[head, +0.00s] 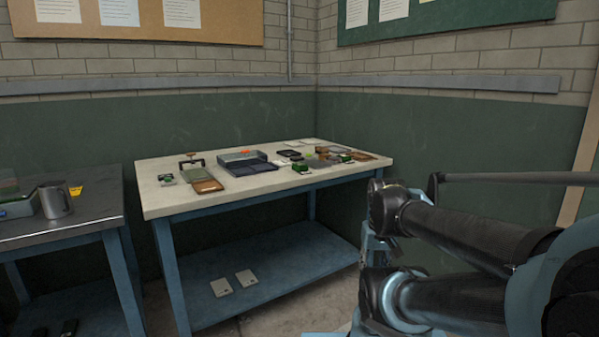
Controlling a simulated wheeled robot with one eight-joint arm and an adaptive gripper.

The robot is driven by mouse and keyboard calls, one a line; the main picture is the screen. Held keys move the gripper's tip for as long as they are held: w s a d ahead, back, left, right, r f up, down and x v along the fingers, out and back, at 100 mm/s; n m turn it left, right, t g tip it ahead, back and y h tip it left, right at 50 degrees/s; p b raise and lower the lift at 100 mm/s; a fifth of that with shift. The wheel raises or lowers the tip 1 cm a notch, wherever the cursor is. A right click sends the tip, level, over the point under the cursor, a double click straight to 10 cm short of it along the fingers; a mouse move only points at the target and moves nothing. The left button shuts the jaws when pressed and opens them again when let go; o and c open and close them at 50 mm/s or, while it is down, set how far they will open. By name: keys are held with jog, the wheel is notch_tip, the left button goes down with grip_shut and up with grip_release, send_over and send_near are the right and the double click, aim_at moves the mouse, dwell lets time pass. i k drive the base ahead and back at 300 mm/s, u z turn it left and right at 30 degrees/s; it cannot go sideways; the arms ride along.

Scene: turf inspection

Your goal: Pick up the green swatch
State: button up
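Several small green pieces lie on the pale-topped table (170,208), and I cannot tell which is the green swatch. A darker green piece (346,158) is farther right among small brown and grey items. My arm comes in from the right, in front of the table's right side. Its black and blue links show, but my gripper is not in view.
A metal mug (55,200) stands on a bench (90,226) at left. Walls close the corner.

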aim_at(301, 167)
jog(key=i, duration=1)
